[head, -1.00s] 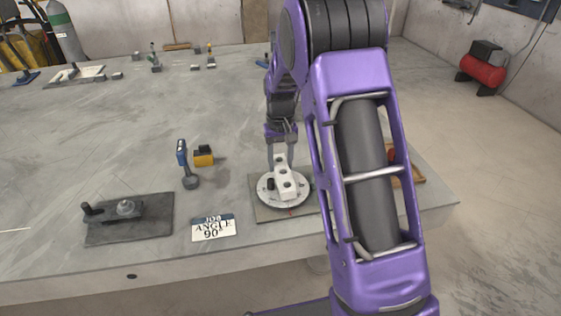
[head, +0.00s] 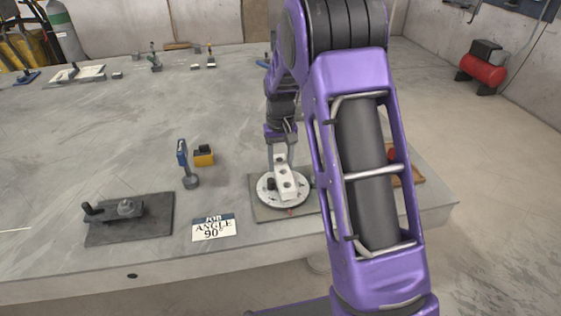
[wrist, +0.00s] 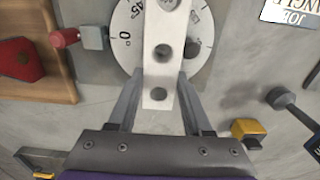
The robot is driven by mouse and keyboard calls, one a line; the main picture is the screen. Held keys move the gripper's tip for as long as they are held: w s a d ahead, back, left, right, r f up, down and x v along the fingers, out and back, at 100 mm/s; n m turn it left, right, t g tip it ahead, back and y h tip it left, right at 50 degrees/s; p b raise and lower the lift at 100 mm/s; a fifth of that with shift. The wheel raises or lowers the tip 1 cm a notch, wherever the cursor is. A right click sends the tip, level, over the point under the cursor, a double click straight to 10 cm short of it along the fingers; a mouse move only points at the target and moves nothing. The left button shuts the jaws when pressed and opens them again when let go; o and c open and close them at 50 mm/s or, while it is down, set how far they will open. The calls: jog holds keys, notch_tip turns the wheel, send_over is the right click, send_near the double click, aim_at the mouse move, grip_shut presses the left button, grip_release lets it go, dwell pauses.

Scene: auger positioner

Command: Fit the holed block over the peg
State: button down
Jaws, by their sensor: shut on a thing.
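The holed block (head: 286,180) is a pale bar with several round holes along its length. It also shows in the wrist view (wrist: 156,75), over a round white dial (wrist: 120,22) with angle marks. My gripper (head: 279,150) is shut on the block, with one finger on each side of it in the wrist view (wrist: 160,92). The dial sits on a flat plate (head: 262,214) on the bench. A dark knob (head: 270,184) stands on the dial beside the block. I cannot make out the peg; the block may hide it. I cannot tell whether the block touches the dial.
A card reading "JOB ANGLE 90°" (head: 213,228) lies left of the plate. A dark plate with a handle (head: 128,220) is farther left. A wooden tray (wrist: 45,75) lies beside the dial.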

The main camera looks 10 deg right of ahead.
aim_at(281, 163)
jog(key=shift+f+b, duration=0.7)
jog(key=shift+f, duration=0.65)
dwell(0.6)
jog(key=shift+c, duration=1.2)
grip_release()
jog(key=shift+f, duration=0.15)
notch_tip(281, 163, up, 18)
jog(key=p, duration=0.2)
jog(key=shift+f+p, duration=0.15)
jog(key=shift+p, duration=0.2)
